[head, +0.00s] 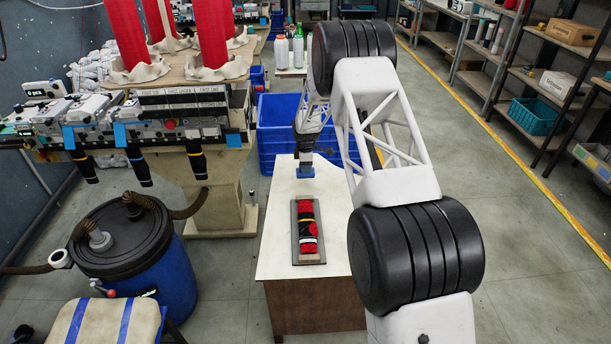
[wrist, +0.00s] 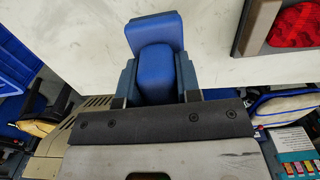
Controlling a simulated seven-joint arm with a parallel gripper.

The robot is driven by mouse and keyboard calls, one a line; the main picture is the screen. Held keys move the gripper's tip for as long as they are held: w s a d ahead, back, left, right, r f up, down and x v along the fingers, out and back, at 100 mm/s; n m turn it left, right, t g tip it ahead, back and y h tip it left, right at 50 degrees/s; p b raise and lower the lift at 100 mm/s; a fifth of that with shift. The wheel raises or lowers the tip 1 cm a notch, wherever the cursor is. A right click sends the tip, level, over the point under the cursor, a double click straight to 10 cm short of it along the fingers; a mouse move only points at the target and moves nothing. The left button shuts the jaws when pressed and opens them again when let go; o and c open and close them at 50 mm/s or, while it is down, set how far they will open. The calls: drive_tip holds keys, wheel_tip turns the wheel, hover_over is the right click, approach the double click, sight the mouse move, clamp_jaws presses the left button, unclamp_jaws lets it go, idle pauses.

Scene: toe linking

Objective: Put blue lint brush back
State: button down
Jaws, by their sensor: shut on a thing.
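The blue lint brush (wrist: 155,65) is between the two fingers of my gripper (wrist: 156,88) in the wrist view, with the fingers closed against its sides. In the head view the blue lint brush (head: 305,173) shows at the lower end of my gripper (head: 304,158), over the back part of the white table (head: 275,225). I cannot tell whether the brush touches the table top. The fingers and wrist hide part of it.
A grey tray (head: 295,247) with red, black and yellow knitted pieces lies in front of the brush. A large blue crate (head: 275,135) stands behind the table. A knitting machine (head: 190,120) and a blue barrel (head: 170,275) are at left. The table's left strip is bare.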

drive_tip(key=shift+f, duration=0.25)
drive_tip(key=shift+f, duration=1.85)
drive_tip(key=shift+f, duration=0.2)
drive_tip(key=c, duration=0.8)
unclamp_jaws()
drive_tip(key=shift+r, duration=0.2)
drive_tip(key=shift+r, duration=5.95)
